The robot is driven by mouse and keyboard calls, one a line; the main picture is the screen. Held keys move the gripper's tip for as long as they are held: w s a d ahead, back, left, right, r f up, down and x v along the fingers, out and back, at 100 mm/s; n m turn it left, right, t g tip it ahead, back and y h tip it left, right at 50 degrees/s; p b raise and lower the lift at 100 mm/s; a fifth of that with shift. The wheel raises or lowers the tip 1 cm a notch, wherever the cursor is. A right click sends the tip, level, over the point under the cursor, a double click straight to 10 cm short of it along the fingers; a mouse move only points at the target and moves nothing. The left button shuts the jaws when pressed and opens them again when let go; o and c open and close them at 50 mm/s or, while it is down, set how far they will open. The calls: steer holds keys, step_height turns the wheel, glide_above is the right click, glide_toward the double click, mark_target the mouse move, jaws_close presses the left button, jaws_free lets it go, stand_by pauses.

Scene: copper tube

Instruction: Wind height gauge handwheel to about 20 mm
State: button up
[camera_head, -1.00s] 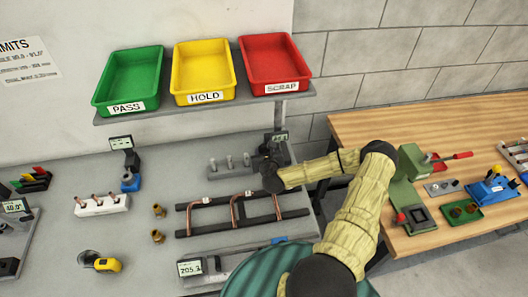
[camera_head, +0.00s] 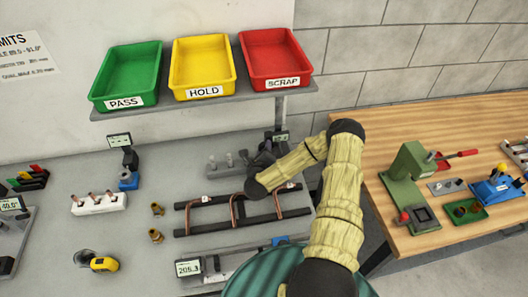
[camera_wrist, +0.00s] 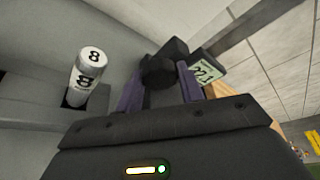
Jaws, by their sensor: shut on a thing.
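The height gauge shows at the back right of the grey bench, below the red tray, with its small display (camera_head: 281,137). In the wrist view the tilted display (camera_wrist: 206,71) is lit, and its number is hard to read with certainty. The dark round handwheel (camera_wrist: 158,71) sits between the purple fingers of my gripper (camera_wrist: 160,85), which is shut on it. In the head view my gripper (camera_head: 262,158) is small and dark at the gauge, and my arm hides part of the area; the handwheel cannot be made out there.
A block with grey pins (camera_head: 230,162) stands just left of my gripper; one pin marked 8 (camera_wrist: 88,80) is close in the wrist view. A dark rack with copper tubes (camera_head: 240,212) lies in front. The shelf (camera_head: 180,106) with green, yellow and red trays overhangs behind.

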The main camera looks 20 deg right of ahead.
steer(key=shift+a+n+t+h+b, duration=0.1)
steer(key=shift+n+t+h+b, duration=0.25)
steer(key=shift+n, duration=0.45)
steer(key=o, duration=1)
